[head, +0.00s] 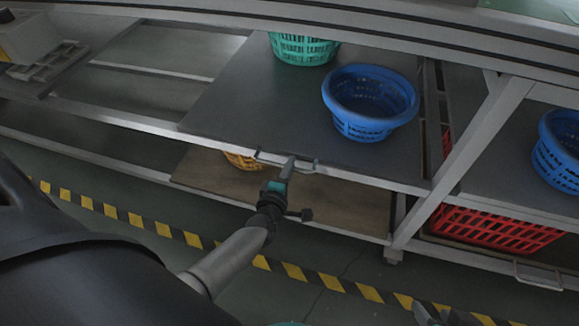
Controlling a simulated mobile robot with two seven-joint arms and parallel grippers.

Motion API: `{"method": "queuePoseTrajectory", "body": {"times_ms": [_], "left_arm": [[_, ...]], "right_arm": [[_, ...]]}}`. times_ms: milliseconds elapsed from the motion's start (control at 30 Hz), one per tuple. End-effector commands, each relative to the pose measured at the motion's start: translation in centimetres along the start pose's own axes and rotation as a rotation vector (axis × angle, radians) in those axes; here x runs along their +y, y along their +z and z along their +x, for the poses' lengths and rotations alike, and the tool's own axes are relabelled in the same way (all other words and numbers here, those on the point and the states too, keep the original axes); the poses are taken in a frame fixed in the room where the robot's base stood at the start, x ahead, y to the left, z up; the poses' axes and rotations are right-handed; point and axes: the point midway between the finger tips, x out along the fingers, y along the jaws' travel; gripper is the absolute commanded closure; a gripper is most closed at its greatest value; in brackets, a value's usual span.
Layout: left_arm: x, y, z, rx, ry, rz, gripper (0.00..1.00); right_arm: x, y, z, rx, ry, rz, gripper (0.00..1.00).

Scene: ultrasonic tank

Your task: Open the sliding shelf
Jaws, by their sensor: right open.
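The sliding shelf (255,100) is a dark grey board in the upper level of a metal rack. A metal bar handle (305,169) is on its front edge. My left gripper (287,167) is at the middle of this handle, with its fingers over the bar. It is seen edge-on, so I cannot tell whether the fingers are closed on the bar. My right gripper (430,313) shows only partly at the bottom edge, low on the right, open and away from the shelf.
A blue basket (368,102) and a green basket (303,50) stand on the shelf. A lower brown board (335,205) holds a yellow basket (243,161). On the right are a diagonal post (465,155), a red crate (495,230) and another blue basket (560,150). Striped floor tape (190,239) runs in front.

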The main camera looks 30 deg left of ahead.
Motion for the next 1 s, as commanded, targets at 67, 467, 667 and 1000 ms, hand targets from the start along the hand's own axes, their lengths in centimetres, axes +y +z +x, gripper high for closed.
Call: {"method": "queuePoseTrajectory", "body": {"times_ms": [67,467,667,1000], "left_arm": [[-0.01,0.0,-0.02,0.0,0.0,0.0,0.92],[-0.02,0.01,-0.03,0.0,0.0,0.0,1.0],[-0.02,0.01,-0.03,0.0,0.0,0.0,1.0],[-0.02,0.02,-0.03,0.0,0.0,0.0,1.0]], "right_arm": [[0.01,-0.01,0.0,0.0,0.0,0.0,0.5],[0.03,-0.01,0.0,0.0,0.001,-0.001,0.5],[0.03,0.0,0.0,0.0,0.001,-0.001,0.5],[0.03,0.0,0.01,-0.001,0.001,-0.001,0.5]]}}
